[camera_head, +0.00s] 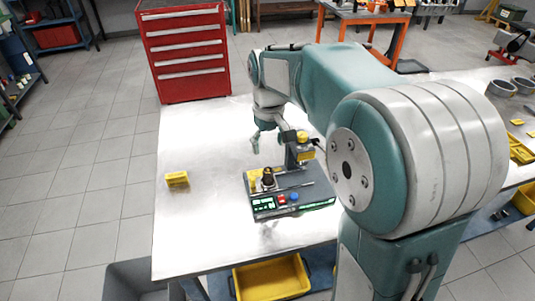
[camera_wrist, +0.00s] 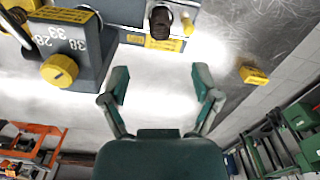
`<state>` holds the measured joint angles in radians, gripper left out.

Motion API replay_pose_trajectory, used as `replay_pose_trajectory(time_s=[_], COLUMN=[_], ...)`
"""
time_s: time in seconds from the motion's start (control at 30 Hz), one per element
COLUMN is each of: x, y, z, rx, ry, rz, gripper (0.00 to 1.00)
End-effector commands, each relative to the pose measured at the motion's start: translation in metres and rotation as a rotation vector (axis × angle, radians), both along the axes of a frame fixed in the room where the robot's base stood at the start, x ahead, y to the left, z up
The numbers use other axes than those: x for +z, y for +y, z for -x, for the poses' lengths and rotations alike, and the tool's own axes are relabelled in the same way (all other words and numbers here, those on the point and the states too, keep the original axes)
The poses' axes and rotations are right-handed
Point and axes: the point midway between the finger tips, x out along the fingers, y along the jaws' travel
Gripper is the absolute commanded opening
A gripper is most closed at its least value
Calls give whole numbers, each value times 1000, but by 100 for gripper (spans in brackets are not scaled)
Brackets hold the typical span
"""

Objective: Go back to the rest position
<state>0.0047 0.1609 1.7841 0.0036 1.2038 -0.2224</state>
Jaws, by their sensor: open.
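My gripper (camera_head: 267,140) is above the white workbench (camera_head: 195,225), beside the upright column of a grey bench device (camera_head: 290,190). In the wrist view my gripper (camera_wrist: 162,88) is open, with two green fingers spread apart and nothing between them. The device carries a dark cylindrical part (camera_head: 268,179), a yellow knob and lit buttons on its front. In the wrist view the device's numbered column with a yellow knob (camera_wrist: 60,70) is at the upper left, and the dark part (camera_wrist: 160,22) is at the top, apart from the fingers.
A small yellow block (camera_head: 177,180) lies on the left of the bench; it also shows in the wrist view (camera_wrist: 253,75). A red drawer cabinet (camera_head: 187,55) stands behind the bench. The bench's left part is mostly clear.

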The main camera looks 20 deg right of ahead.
Motion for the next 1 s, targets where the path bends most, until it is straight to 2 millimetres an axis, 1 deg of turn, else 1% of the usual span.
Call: replay_pose_trajectory(time_s=[0.43, 0.53, 0.67, 0.8, 1.0], x=[2, 6, 18, 31, 43], y=[0, 0, 0, 0, 1], z=[0, 5, 23, 48, 84], rx=[0, -5, -21, -46, -81], ry=[0, -12, -55, -111, -192], rz=[0, 0, 0, -1, -5], gripper=[80, 80, 80, 80, 80])
